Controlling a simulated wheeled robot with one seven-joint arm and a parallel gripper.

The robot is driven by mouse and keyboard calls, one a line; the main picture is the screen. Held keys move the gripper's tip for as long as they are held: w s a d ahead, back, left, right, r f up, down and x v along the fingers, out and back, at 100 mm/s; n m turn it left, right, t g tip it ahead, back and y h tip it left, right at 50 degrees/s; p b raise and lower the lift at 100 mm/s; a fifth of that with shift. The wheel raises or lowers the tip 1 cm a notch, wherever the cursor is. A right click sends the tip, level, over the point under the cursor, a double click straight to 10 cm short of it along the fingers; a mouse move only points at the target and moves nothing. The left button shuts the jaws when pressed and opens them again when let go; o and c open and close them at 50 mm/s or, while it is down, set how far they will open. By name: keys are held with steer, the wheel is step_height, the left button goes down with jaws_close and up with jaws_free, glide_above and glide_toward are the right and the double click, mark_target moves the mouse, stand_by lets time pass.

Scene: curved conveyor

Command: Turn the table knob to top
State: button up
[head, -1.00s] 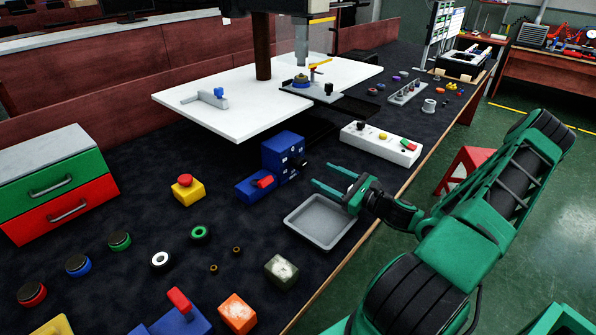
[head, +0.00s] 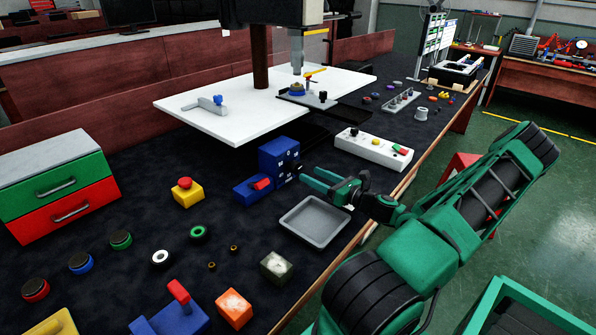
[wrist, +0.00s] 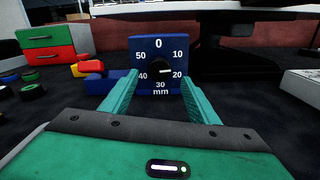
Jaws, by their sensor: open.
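The table knob is a small black dial knob (wrist: 158,66) on the face of a blue block (wrist: 147,47), with a scale from 0 at the top to 50 in mm. A white mark on the knob points right, close to the 20. The blue block also shows in the head view (head: 279,157), where its dial face is seen at a slant. My gripper (head: 306,181) is open and empty, with its fingers pointing at the dial face. In the wrist view, its two green fingers (wrist: 160,84) stand left and right of the knob, apart from it.
A red-handled switch (head: 261,184) sits left of the dial block. A white button box (head: 372,150) stands behind and to the right. A yellow button box (head: 187,195) is farther left.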

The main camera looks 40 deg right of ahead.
mark_target(298, 168)
steer(key=w, duration=0.4)
steer(key=w+a, duration=0.1)
steer(key=w, duration=0.1)
steer(key=shift+w, duration=0.2)
steer(key=c, duration=1)
steer(key=shift+d, duration=0.15)
steer(key=shift+c, duration=0.2)
